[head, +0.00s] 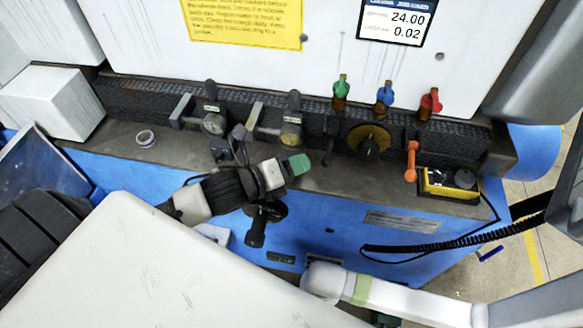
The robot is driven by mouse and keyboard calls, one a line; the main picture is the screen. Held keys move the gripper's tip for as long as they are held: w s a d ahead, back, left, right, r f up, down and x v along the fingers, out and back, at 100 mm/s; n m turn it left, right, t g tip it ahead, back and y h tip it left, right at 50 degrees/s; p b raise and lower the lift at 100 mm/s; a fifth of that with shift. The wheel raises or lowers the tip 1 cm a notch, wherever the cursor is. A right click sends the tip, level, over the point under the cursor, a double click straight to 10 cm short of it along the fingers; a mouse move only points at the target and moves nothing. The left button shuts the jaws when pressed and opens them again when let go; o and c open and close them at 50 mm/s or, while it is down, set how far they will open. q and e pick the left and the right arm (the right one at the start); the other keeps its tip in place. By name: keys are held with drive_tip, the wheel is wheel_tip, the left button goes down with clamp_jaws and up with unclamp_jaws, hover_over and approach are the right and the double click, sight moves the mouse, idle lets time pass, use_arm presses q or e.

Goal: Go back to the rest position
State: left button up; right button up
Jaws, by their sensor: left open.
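My left gripper (287,170) is in the middle of the head view, over the dark ledge of the machine. It is open, with a green-tipped end pointing right, and I see nothing held in it. The black wrist and a white link run back from it to the lower left. My right arm comes in from the lower right as a white link with a pale green band. Its gripper does not show.
A small ring (146,138) lies on the ledge at left. Gauges with levers, green (341,88), blue (385,95) and red (430,102) valves, and an orange lever (411,160) line the machine's front. A yellow-black box (450,183) with a coiled cable (450,240) sits at right.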

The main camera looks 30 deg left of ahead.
use_arm(q)
drive_tip(key=shift+s+a+r, duration=0.15)
drive_tip(key=shift+s, duration=0.2)
idle(0.3)
drive_tip(key=s+f+n+g+y, duration=0.4)
drive_tip(key=s+n, duration=0.5)
drive_tip(key=n, duration=0.5)
drive_tip(key=s+f+n+g+y, duration=0.35)
drive_tip(key=s+n+g, duration=0.35)
drive_tip(key=n, duration=0.7)
wheel_tip(320, 180, down, 27)
drive_tip(key=s+b, duration=0.1)
drive_tip(key=s, duration=0.1)
drive_tip(key=s+a+f, duration=0.2)
drive_tip(key=s+f, duration=0.6)
drive_tip(key=s+a+f+g, duration=0.1)
drive_tip(key=s+f, duration=0.7)
drive_tip(key=f, duration=0.1)
drive_tip(key=shift+a+h+b, duration=0.35)
drive_tip(key=shift+a+b, duration=0.05)
